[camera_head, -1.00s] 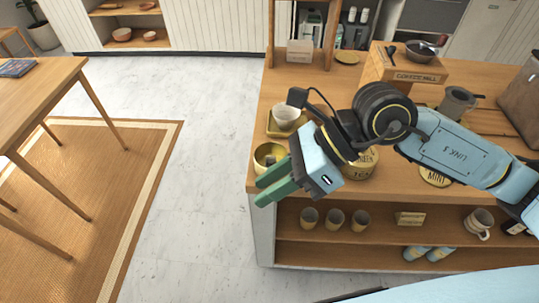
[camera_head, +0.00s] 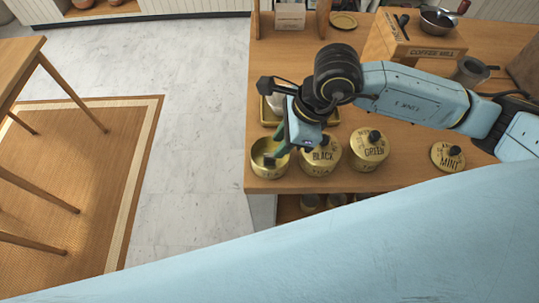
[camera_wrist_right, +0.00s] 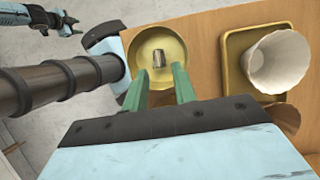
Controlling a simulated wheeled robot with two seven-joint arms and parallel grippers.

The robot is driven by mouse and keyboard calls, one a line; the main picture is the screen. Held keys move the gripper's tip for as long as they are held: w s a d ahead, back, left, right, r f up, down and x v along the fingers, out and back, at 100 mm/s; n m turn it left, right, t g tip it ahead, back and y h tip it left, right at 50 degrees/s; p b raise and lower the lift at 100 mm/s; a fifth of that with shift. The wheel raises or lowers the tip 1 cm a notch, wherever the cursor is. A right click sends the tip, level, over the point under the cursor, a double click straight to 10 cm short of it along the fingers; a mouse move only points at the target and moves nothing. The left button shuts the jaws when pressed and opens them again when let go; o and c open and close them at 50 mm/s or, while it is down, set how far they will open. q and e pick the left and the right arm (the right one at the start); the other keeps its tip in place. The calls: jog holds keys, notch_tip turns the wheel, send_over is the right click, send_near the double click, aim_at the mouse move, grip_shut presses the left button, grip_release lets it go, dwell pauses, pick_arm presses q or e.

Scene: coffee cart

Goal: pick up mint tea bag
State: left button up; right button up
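An open brass tin (camera_head: 264,171) without a lid stands at the counter's left front edge. In the right wrist view the tin (camera_wrist_right: 136,66) holds one small greyish-brown item (camera_wrist_right: 159,60), possibly the tea bag; its label cannot be read. My right gripper (camera_head: 279,150) is just above the tin. Its green fingers are apart, with nothing between the tips (camera_wrist_right: 158,76). A round brass lid marked MINT (camera_head: 449,160) lies on the counter to the right.
Lidded tins marked BLACK (camera_head: 320,160) and GREEN (camera_head: 369,152) stand right of the open tin. A wooden coffee mill box (camera_head: 410,48) stands further back.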

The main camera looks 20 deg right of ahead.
aim_at(270, 159)
jog(key=shift+x, duration=0.8)
jog(key=x, duration=0.3)
jog(key=shift+s+a+f, duration=0.1)
jog(key=shift+f, duration=0.1)
jog(key=shift+a+f, duration=0.1)
jog(key=shift+f, duration=0.1)
pick_arm(q)
jog(key=shift+w+d+r, duration=0.1)
jog(key=shift+w+r, duration=0.1)
jog(key=shift+w, duration=0.8)
pick_arm(e)
grip_shut()
